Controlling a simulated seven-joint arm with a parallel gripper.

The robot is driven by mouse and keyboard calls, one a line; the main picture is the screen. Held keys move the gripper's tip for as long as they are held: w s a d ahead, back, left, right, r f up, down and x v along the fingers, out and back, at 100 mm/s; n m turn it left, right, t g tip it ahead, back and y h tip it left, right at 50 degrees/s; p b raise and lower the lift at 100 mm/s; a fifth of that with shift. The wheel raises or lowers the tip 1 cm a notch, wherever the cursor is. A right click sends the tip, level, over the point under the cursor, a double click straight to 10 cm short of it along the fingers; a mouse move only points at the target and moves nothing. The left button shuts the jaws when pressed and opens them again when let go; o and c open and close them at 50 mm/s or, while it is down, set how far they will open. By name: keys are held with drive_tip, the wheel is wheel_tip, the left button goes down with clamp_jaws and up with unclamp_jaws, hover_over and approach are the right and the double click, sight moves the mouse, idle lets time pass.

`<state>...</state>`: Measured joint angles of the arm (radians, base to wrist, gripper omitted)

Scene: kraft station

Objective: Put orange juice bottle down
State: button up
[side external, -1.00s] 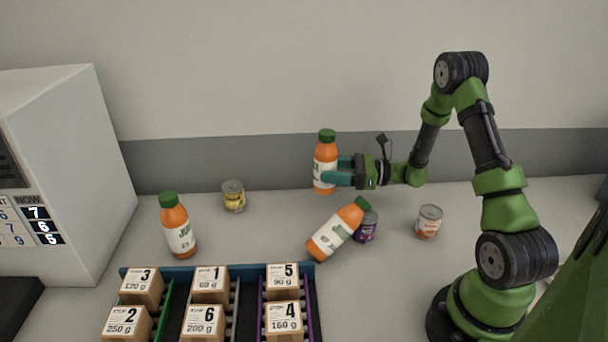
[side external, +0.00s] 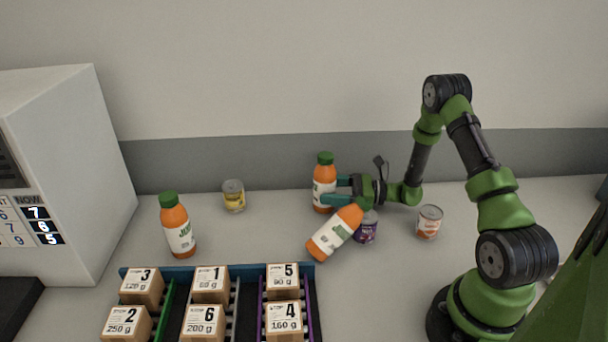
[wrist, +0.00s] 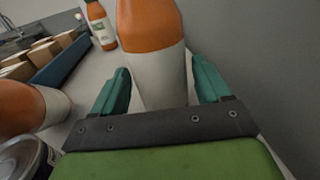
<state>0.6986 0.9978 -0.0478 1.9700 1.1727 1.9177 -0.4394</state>
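A third juice bottle (side external: 178,228) stands upright at the left.
A blue-edged rack (side external: 187,272) with several numbered boxes is in front. A white machine (side external: 70,150) stands left and the wall is behind. Counter left of the held bottle is clear.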

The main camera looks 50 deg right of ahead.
drive_tip(key=shift+o, duration=0.6)
drive_tip(key=shift+r, duration=0.1)
drive_tip(key=shift+s+d+r, duration=0.1)
drive_tip(key=v, duration=1.1)
drive_tip(key=shift+s+d, duration=0.2)
drive_tip(key=shift+s, duration=0.15)
